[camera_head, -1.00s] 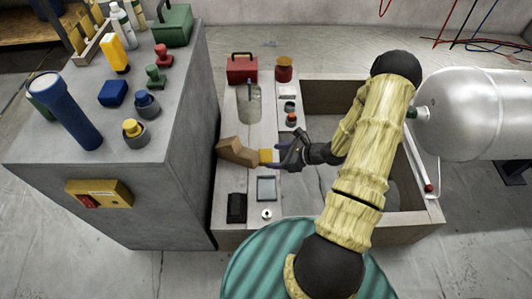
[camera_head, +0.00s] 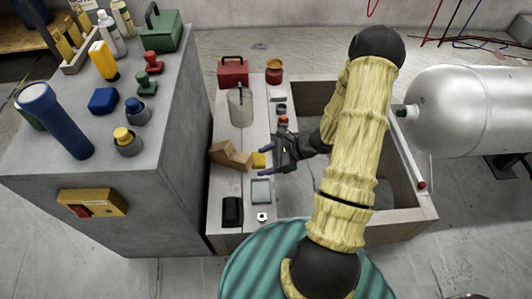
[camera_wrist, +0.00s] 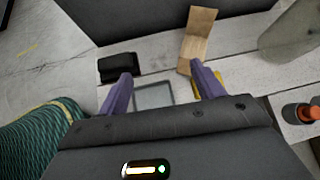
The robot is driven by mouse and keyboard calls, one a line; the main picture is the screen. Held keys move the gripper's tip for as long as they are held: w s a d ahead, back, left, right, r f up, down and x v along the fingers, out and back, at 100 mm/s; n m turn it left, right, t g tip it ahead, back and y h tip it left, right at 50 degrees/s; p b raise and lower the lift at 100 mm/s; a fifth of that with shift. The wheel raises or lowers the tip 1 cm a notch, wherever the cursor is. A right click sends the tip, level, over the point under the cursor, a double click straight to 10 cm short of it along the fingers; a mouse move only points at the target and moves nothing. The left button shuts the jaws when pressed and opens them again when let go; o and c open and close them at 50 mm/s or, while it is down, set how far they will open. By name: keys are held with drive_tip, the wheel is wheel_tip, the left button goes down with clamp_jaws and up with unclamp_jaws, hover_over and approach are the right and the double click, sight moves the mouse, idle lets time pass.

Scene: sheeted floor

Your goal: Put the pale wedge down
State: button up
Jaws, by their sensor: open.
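The pale wedge (camera_head: 230,155), a tan wooden angled block, rests on the pale plank top left of my gripper in the head view. It also shows in the wrist view (camera_wrist: 198,40), beyond the right finger. My gripper (camera_head: 265,160) is open, its purple fingers pointing left toward the wedge and apart from it. In the wrist view, the gap between the fingers (camera_wrist: 160,73) is empty. A small yellow block (camera_head: 258,160) sits between the wedge and my gripper. It is partly hidden behind the right finger in the wrist view.
A grey framed square (camera_head: 261,191) and a black box (camera_head: 232,211) lie nearer on the planks. A grey-green rounded object (camera_head: 241,107) and a red box (camera_head: 232,72) stand farther back. The grey cabinet (camera_head: 170,195) rises at left. An orange-topped object (camera_wrist: 300,112) is right.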

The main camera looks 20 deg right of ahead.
drive_tip(key=s+a+r+n+h, duration=0.1)
drive_tip(key=s+r+n+h, duration=0.2)
drive_tip(key=r+n, duration=0.3)
drive_tip(key=s+a+r+n+g+h, duration=0.1)
drive_tip(key=s+a+r+n+h, duration=0.1)
drive_tip(key=r+n, duration=0.5)
drive_tip(key=s+a+r+n+g+h, duration=0.1)
drive_tip(key=s+r+n+h, duration=0.3)
drive_tip(key=n, duration=0.4)
wheel_tip(320, 180, up, 2)
drive_tip(key=shift+s+a+r+n, duration=0.15)
drive_tip(key=shift+s+a+n, duration=0.1)
drive_tip(key=shift+s+n, duration=0.2)
